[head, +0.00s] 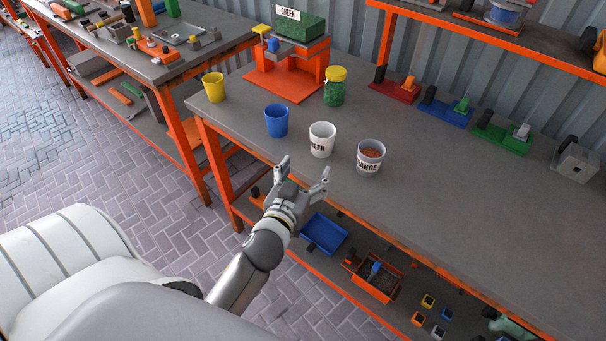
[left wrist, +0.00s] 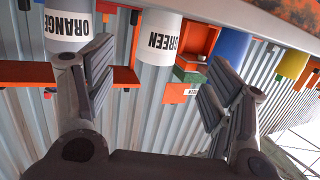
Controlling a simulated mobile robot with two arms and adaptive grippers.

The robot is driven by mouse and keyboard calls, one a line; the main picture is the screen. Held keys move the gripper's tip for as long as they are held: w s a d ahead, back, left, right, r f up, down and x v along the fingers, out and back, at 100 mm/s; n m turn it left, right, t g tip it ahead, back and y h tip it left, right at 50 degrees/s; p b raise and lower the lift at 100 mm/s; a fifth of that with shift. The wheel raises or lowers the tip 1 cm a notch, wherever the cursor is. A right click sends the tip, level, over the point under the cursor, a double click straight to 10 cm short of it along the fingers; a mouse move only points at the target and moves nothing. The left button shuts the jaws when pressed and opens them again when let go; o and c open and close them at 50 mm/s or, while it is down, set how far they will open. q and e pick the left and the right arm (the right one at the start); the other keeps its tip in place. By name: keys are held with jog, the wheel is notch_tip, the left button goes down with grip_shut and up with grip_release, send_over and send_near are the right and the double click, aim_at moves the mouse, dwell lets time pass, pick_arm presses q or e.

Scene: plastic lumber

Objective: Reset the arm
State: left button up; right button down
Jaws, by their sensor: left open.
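My left gripper (head: 305,178) is open and empty at the front edge of the workbench (head: 440,190), just in front of the cups. In the left wrist view its two fingers (left wrist: 160,95) stand wide apart with nothing between them touching. The white cup labelled GREEN (head: 322,140) stands upright beyond the fingers and also shows in the left wrist view (left wrist: 160,42). The cup labelled ORANGE (head: 369,157) holds orange-brown bits and stands to its right. My right gripper is in neither view.
A blue cup (head: 276,120) and a yellow cup (head: 213,87) stand left of the GREEN cup. A jar of green bits with a yellow lid (head: 334,87) and an orange stand (head: 286,78) are behind. The lower shelf holds a blue tray (head: 324,233). The bench's right front is clear.

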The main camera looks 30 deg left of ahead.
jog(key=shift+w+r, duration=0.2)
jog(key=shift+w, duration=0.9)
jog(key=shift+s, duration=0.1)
